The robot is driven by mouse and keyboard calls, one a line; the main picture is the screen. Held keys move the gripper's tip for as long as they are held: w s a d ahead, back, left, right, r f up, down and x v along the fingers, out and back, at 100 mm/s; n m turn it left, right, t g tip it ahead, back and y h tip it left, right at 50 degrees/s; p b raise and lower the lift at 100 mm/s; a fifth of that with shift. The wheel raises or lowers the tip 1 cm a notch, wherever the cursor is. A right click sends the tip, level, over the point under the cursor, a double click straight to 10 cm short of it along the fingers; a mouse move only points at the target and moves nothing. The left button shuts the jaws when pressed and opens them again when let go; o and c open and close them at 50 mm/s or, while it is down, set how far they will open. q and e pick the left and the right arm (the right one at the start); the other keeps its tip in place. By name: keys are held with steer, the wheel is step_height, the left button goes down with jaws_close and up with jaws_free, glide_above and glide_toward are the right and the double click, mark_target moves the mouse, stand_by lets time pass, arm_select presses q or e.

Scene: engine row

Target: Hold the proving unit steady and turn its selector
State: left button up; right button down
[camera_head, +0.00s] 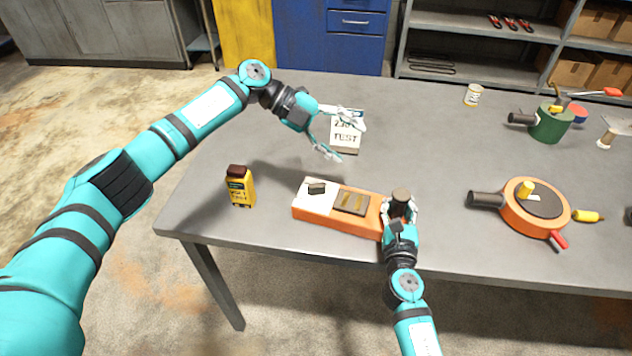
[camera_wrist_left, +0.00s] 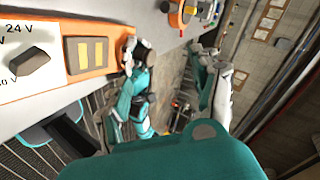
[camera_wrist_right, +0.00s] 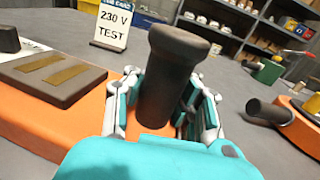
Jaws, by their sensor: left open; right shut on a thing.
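The proving unit (camera_head: 335,223) is an orange box lying on the table, with a white panel and a dark pad with two brass-coloured strips. Its black selector knob (camera_head: 316,188) sits on the white panel; in the left wrist view the selector (camera_wrist_left: 30,66) lies near a "24 V" marking. My right gripper (camera_head: 399,208) is shut on the dark round handle (camera_wrist_right: 168,80) at the unit's right end. My left gripper (camera_head: 344,138) is open and empty, above the table behind the unit, apart from the selector. It partly covers the "230 V TEST" card (camera_head: 345,141).
A small can (camera_head: 472,95) stands at the back.

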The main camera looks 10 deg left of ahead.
arm_select(q)
step_height(320, 180, down, 2)
steer(key=s+m+y, duration=0.1)
steer(key=s+y, duration=0.1)
steer(key=y, duration=0.3)
steer(key=n+y, duration=0.1)
steer(key=y, duration=0.6)
glide_above(315, 185)
steer(key=shift+t, duration=0.4)
step_height(315, 185, down, 12)
steer(key=shift+r, duration=0.25)
steer(key=c, duration=1.2)
steer(key=shift+o, duration=0.2)
